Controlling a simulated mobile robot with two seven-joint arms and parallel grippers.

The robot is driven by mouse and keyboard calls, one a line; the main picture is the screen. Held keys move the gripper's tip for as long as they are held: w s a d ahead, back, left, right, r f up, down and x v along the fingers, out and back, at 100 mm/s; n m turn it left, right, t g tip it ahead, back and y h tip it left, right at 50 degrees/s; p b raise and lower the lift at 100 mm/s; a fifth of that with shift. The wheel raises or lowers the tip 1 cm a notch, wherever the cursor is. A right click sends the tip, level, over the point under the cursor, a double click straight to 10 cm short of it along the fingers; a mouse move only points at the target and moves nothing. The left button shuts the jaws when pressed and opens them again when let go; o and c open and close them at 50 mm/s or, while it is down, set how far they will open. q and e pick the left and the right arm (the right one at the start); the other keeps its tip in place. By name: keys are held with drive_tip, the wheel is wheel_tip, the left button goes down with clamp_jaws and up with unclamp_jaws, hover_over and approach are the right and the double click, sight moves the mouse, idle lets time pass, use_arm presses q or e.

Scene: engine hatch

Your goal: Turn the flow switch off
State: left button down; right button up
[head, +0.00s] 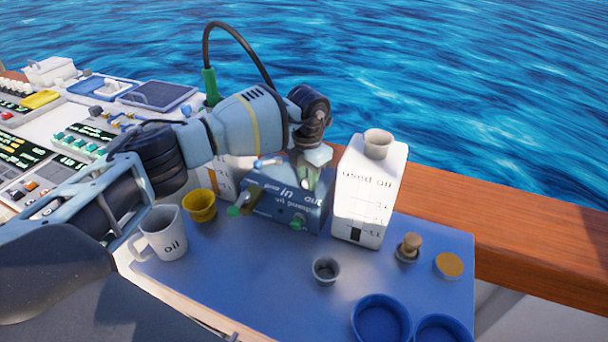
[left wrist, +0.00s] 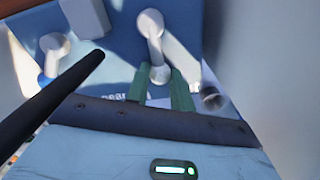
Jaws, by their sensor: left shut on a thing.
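A blue pump box (head: 262,206) stands on the blue table top, with "in", "out" and pump lettering on it. My left gripper (head: 314,178) reaches down over its right end, near the word "out". In the left wrist view, the green fingers (left wrist: 161,88) are on either side of a white lever (left wrist: 155,48) with a rounded knob, and are shut on its near end. A second white lever (left wrist: 54,55) stands to the left. Which of these is the flow switch, and its marked position, cannot be read. My right gripper is out of view.
A white "used oil" container (head: 368,190) stands close to the right of my left gripper. A white oil jug (head: 163,235), a yellow cup (head: 200,206) and a small grey cup (head: 326,270) are around the box. Blue bowls (head: 380,318) sit at the front right.

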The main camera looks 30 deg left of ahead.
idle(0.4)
use_arm(q)
drive_tip(key=c, duration=1.2)
unclamp_jaws()
drive_tip(key=shift+r, duration=0.1)
wheel_tip(320, 180, up, 8)
drive_tip(key=shift+f, duration=0.2)
